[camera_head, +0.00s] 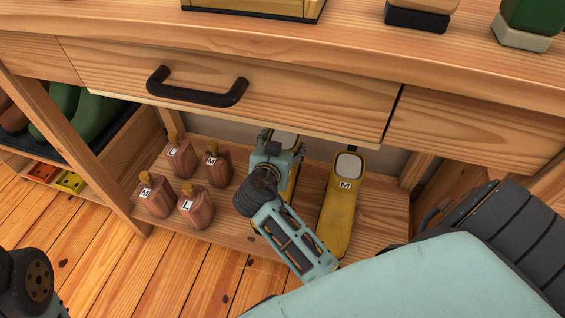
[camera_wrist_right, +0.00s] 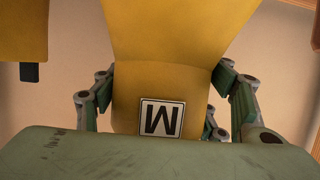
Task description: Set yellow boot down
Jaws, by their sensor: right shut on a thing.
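My right gripper (camera_head: 277,152) is over the low shelf under the drawers and is shut on a yellow boot (camera_head: 291,182). The gripper and wrist hide much of this boot in the head view. In the right wrist view the held boot (camera_wrist_right: 165,85) is between the fingers, its white M label facing the camera. I cannot tell whether its sole touches the shelf. A second yellow boot (camera_head: 338,215), also labelled M, stands just right of it; part of a yellow boot (camera_wrist_right: 22,32) also shows at the wrist view's left edge. My left gripper is not in view.
A drawer with a black handle (camera_head: 198,93) overhangs the shelf. Green boots (camera_head: 92,116) lie in the left compartment. Bare shelf shows right of the second yellow boot.

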